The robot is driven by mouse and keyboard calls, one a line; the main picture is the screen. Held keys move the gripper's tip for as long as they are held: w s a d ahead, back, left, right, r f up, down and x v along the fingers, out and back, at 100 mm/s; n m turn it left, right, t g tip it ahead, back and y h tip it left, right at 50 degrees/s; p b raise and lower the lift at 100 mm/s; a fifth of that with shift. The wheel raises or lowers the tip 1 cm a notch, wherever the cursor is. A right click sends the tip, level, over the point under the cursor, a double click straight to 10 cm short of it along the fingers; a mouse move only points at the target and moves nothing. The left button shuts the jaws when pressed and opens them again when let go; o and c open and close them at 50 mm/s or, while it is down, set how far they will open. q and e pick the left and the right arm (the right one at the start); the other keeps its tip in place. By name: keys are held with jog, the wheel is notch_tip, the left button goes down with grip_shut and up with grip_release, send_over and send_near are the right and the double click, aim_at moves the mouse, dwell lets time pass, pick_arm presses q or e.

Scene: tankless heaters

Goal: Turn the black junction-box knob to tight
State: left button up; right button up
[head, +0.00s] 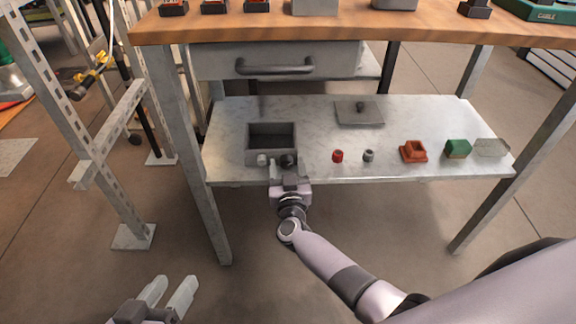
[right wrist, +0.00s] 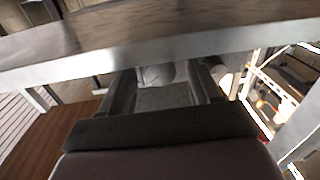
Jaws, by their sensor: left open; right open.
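The grey open-topped junction box (head: 249,148) stands on the metal lower shelf. The black knob (head: 288,160) is on its front side, next to a light grey knob (head: 262,160). My right gripper (head: 284,168) is open in front of the box, with its fingers close to the black knob; contact cannot be told. In the right wrist view the open fingers (right wrist: 162,90) have a pale rounded part (right wrist: 157,74) beyond and between them. My left gripper (head: 170,291) is open and empty at the bottom left, low over the floor.
A wooden worktop (head: 350,27) and a drawer (head: 220,62) overhang the shelf (head: 320,128). A grey lid (head: 345,113) lies behind. A red cap (head: 338,156), a grey cap (head: 369,156), an orange box (head: 408,156) and a green block (head: 458,149) stand to the right.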

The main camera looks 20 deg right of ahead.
jog(key=c, duration=1.1)
jog(key=shift+o, duration=0.3)
jog(key=shift+m, duration=1.4)
jog(key=o, duration=1)
jog(key=shift+o, duration=0.2)
jog(key=shift+s, duration=0.15)
